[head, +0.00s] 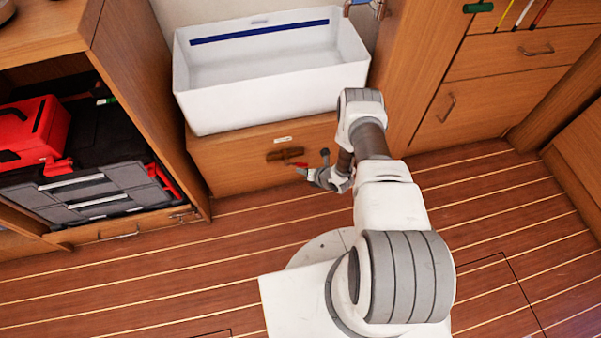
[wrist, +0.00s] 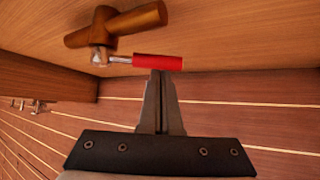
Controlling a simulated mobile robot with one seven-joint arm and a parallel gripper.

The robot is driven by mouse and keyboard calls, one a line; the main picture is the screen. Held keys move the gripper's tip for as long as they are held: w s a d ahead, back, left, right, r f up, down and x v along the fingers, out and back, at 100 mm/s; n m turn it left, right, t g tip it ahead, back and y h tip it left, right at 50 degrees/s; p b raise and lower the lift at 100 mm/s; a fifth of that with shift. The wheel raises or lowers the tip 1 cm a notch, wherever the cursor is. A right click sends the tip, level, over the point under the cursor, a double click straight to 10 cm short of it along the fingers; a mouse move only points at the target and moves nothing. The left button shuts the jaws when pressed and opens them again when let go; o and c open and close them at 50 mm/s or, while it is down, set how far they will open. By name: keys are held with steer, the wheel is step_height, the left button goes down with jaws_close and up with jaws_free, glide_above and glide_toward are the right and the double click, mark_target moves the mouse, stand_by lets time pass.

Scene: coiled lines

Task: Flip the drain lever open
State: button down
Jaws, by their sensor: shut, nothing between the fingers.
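The drain lever has a red sleeve on a short metal arm; in the wrist view the red lever (wrist: 158,62) points right from a bronze-brown valve body (wrist: 118,25). In the head view the valve (head: 283,154) sits on the wooden front below the white tub, with the red lever (head: 300,163) at its lower right. My gripper (wrist: 159,75) is shut and empty, its fingertips at the lower edge of the red sleeve. I cannot tell whether they touch it. In the head view my gripper (head: 306,173) is just below the lever's end.
The white tub (head: 275,100) stands above the valve. A wooden cabinet at left holds a red case (head: 35,130) and a grey toolbox (head: 95,195). Wooden drawers (head: 480,108) stand at right. The striped floor (head: 160,270) is clear in front.

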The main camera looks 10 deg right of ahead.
mark_target(303, 164)
steer(key=shift+d+r, duration=0.15)
steer(key=shift+r, duration=0.2)
steer(key=shift+r+n+h+p, duration=0.4)
steer(key=shift+h+p, duration=0.4)
steer(key=shift+p, duration=0.15)
steer(key=shift+d+r+h+p, duration=0.3)
steer(key=shift+h+p, duration=0.1)
steer(key=shift+p, duration=0.35)
steer(key=shift+w+r, duration=0.1)
steer(key=shift+d+r+p, duration=0.15)
steer(key=shift+r+p, duration=0.25)
steer(key=shift+r, duration=0.45)
